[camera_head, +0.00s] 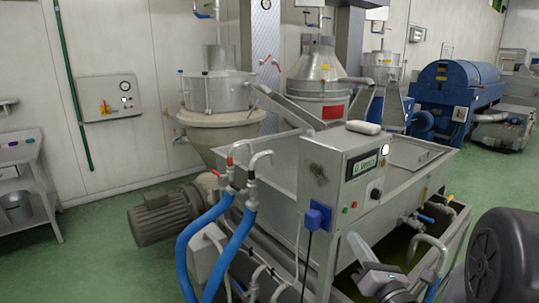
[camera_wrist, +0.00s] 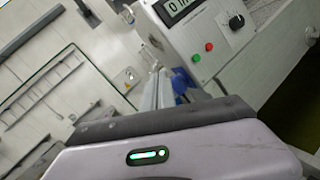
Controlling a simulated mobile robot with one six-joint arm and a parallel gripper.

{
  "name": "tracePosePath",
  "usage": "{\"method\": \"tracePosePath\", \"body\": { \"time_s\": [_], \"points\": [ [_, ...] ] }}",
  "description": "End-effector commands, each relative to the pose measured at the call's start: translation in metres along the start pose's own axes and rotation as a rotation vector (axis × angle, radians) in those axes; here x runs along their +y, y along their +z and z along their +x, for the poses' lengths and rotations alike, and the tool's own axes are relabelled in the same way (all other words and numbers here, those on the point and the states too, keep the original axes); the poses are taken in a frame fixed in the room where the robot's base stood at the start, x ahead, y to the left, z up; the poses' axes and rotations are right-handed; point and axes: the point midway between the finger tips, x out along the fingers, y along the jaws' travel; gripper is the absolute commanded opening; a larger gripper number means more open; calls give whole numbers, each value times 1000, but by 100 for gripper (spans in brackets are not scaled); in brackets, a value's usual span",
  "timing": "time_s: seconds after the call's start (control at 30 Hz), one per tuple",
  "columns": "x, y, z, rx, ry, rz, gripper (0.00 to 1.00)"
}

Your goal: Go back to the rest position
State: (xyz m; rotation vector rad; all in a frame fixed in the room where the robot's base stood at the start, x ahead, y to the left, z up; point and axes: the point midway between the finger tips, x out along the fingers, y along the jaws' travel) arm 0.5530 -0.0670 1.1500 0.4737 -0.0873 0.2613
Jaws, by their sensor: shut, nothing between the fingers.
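My gripper (camera_head: 356,243) shows at the bottom of the head view, in front of the steel machine. Its light grey fingers point up and to the left, toward the control box (camera_head: 345,175). In the wrist view, the gripper's fingers (camera_wrist: 157,85) are together and hold nothing. The pale gripper body with a green light fills the bottom of that view. The control box (camera_wrist: 200,35) appears tilted beyond the fingers, with its display, red and green buttons and black knob.
A blue plug (camera_head: 318,217) with a cable sits on the control box's lower side. Blue hoses (camera_head: 238,250) rise at the left. The steel tank (camera_head: 415,165) extends behind and right. Green floor (camera_head: 100,245) is open at the left, before a motor (camera_head: 163,215).

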Motion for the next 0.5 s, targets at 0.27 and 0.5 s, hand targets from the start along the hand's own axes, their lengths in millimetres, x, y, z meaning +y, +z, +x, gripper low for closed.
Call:
{"method": "tracePosePath", "body": {
  "time_s": [0.27,0.5],
  "points": [
    [153,-25,-23,248,455,-313,0],
    [251,-96,-194,633,1206,-1341,0]
  ]
}}
